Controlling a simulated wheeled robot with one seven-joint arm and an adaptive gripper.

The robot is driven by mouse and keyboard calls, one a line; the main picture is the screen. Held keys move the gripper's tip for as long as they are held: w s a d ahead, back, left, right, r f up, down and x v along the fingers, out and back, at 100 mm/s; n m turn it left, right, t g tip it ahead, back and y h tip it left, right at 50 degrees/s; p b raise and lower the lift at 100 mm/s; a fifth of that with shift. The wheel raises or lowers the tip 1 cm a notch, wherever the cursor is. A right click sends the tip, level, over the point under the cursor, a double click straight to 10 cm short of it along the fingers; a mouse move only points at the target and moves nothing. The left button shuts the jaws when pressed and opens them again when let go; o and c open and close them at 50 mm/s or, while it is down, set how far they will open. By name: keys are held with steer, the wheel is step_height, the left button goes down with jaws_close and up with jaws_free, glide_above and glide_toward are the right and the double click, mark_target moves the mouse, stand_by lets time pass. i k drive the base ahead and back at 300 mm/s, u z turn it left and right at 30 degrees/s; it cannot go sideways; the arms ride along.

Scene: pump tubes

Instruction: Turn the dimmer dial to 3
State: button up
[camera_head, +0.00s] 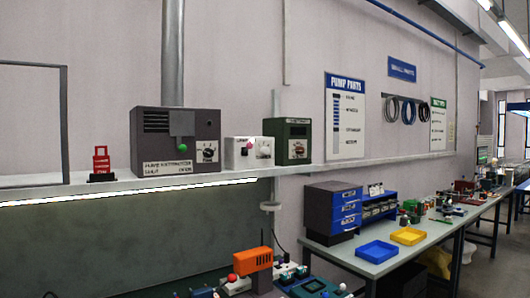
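Three boxes with round controls stand side by side on the wall shelf. The dark grey box (150,151) has a black dial on a white plate (207,152) and a green button (182,148). The small white box (240,161) has a dark control (246,150) and a pink knob (264,149). The dark green box (283,131) has a dial (298,150) on a pale plate. The lettering is too small to tell which is the dimmer or what any dial is set to. My gripper is not in view.
The shelf (90,187) also holds a red lockout-like block (101,161). Below are an orange device (252,261), a blue drawer cabinet (346,209), and blue (377,252) and yellow (408,236) trays on a bench. The space before the shelf looks clear.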

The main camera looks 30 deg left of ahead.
mark_target(264, 150)
steer(key=u, duration=0.5)
steer(key=i, duration=0.6)
steer(key=u, duration=0.7)
